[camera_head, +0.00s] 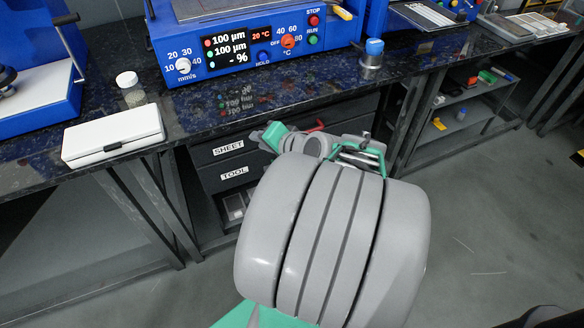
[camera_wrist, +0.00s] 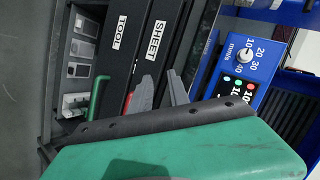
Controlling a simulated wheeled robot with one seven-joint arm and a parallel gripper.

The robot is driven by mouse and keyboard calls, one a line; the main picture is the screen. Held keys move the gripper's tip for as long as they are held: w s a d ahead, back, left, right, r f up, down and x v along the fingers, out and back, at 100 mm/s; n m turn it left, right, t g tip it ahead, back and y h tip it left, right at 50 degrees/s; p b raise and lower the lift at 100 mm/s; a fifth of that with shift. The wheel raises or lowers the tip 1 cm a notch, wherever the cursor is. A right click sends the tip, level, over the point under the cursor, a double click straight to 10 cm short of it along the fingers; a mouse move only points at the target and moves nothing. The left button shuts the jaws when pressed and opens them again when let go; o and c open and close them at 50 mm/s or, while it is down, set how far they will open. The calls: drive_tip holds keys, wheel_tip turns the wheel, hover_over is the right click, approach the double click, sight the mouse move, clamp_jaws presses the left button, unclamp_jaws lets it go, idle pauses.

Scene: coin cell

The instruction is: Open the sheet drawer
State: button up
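The sheet drawer (camera_head: 205,157) is under the dark bench, with a white SHEET label, and looks shut. In the wrist view its dark front (camera_wrist: 150,62) stands beside the tool drawer (camera_wrist: 113,60). A red handle (camera_wrist: 127,104) shows partly behind one of my grey fingers; a bit of red (camera_head: 317,125) also shows in the head view above my arm. My gripper (camera_wrist: 159,77) is open, with a gap between its fingers, close to the sheet drawer's front. I cannot tell whether a finger touches the handle.
A green handle (camera_wrist: 97,97) is on the tool drawer. Below is an open shelf with small trays (camera_head: 235,207). The bench (camera_head: 215,110) overhangs the drawers and bears a blue coating machine (camera_head: 190,45), a white case (camera_head: 112,136) and jars. Floor in front is clear.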

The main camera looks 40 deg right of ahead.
drive_tip(key=s+d+f+m+t+h+b, duration=0.35)
drive_tip(key=d+f+m+b, duration=0.45)
drive_tip(key=d, duration=0.3)
drive_tip(key=shift+h, duration=0.45)
drive_tip(key=b+x, duration=0.1)
drive_tip(key=x, duration=0.6)
drive_tip(key=shift+a+b, duration=0.15)
drive_tip(key=shift+b, duration=0.2)
clamp_jaws()
